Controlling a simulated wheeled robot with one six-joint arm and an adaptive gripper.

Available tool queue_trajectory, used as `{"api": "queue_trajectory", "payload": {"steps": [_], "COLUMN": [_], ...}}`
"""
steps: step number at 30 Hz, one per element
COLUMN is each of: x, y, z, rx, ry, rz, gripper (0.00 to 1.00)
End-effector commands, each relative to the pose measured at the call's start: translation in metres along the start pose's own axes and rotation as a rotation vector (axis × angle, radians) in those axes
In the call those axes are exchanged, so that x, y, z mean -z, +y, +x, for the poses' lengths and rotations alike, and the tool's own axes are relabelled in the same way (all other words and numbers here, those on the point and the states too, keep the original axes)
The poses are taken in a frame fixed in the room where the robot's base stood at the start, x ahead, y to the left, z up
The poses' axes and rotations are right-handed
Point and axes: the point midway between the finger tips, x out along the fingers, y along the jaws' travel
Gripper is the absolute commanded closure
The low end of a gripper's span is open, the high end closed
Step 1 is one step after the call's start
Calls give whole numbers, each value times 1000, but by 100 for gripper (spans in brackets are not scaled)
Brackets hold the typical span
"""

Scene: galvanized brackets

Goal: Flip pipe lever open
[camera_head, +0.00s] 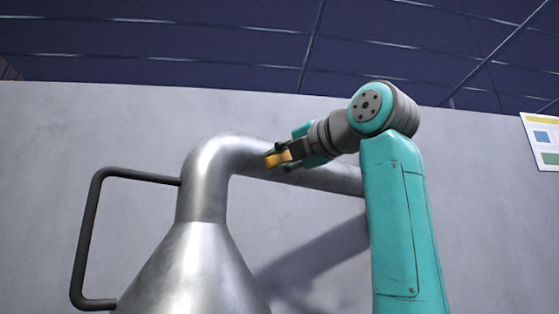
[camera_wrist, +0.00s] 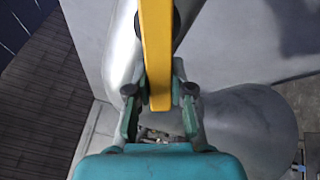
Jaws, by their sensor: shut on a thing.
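The yellow lever (camera_wrist: 157,50) runs down the middle of the wrist view, with its end between the two fingers of my gripper (camera_wrist: 159,100). The gripper is shut on it. In the head view the lever (camera_head: 278,159) shows as a short yellow piece at the tip of my gripper (camera_head: 288,155), in front of the horizontal part of the silver pipe (camera_head: 335,177). A dark round pivot shows beside the lever in the wrist view. Part of the lever is hidden by the fingers in the head view.
The pipe bends down into a wide metal cone (camera_head: 195,270). A dark bent handle (camera_head: 84,235) sticks out to its left. A grey wall (camera_head: 60,140) stands behind. A poster (camera_head: 545,140) hangs at the far right. Open space lies above the pipe.

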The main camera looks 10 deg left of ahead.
Motion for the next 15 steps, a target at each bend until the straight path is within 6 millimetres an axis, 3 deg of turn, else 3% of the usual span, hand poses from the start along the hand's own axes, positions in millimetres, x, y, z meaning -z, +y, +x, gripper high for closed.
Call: {"api": "queue_trajectory", "payload": {"steps": [6,15], "x": [0,0], "y": [6,7], "z": [0,0], "rx": [2,1], "ry": [1,1], "rz": [129,152], "gripper": [100,100]}}
